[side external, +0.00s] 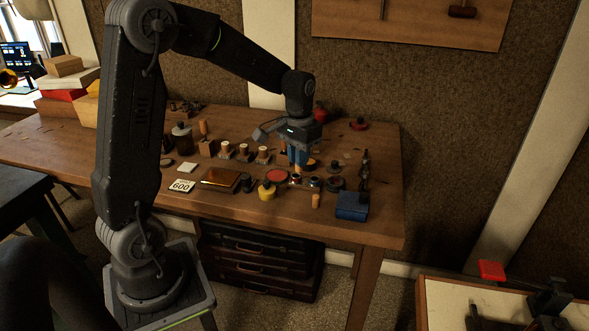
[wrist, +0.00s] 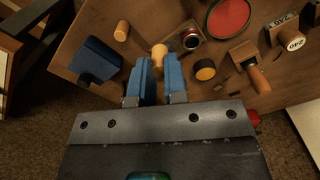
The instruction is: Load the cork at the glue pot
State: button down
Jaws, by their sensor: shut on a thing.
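My gripper (side external: 298,157) is over the back part of the crowded work area on the bench, with its blue fingers pointing down. In the wrist view my gripper (wrist: 160,72) is shut on a tan cork (wrist: 159,51), which sticks out past the fingertips. A small open pot with a shiny rim and dark red inside (wrist: 192,38) lies just beyond and right of the cork. I cannot tell for certain whether this is the glue pot, or whether the cork touches anything. The side view shows only a little tan below the fingers.
A second tan cork-like cylinder (wrist: 121,31) and a blue box (wrist: 97,60) are to the left. Abrasive blocks marked 240 (wrist: 290,41) are farther right. The bench (side external: 60,150) is clearer at left.

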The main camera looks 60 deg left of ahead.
jog(key=w+a, duration=0.9)
jog(key=a, duration=0.1)
jog(key=shift+w+f, duration=0.2)
jog(key=shift+f, duration=2.3)
jog(key=shift+f, duration=0.5)
notch_tip(320, 180, up, 7)
dwell(0.3)
dwell(0.5)
